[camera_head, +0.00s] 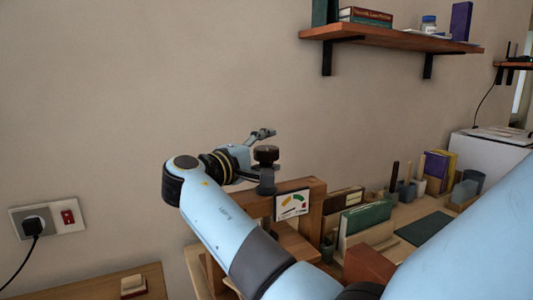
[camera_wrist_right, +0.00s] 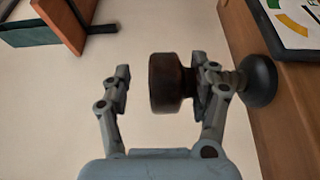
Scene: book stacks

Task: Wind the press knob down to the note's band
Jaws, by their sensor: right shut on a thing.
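The press knob (camera_head: 266,153) is a dark, round knob above a wooden press frame (camera_head: 318,205). In the right wrist view the knob (camera_wrist_right: 170,84) looks dark brown and sits between my fingers, with a black rounded part (camera_wrist_right: 260,80) beyond it. My right gripper (camera_head: 264,150) reaches in from the left side of the knob and is shut on it. A white card (camera_head: 292,204) with green, yellow and red bands is on the frame's front; its pointer is too small to read. The note itself cannot be made out. My left gripper is not in view.
A desk at the right holds books (camera_head: 365,217), cups and a dark mat (camera_head: 425,228). A wooden shelf (camera_head: 400,38) hangs above. A socket plate with a plug and red switch (camera_head: 68,217) is on the left wall. The wall around the gripper is bare.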

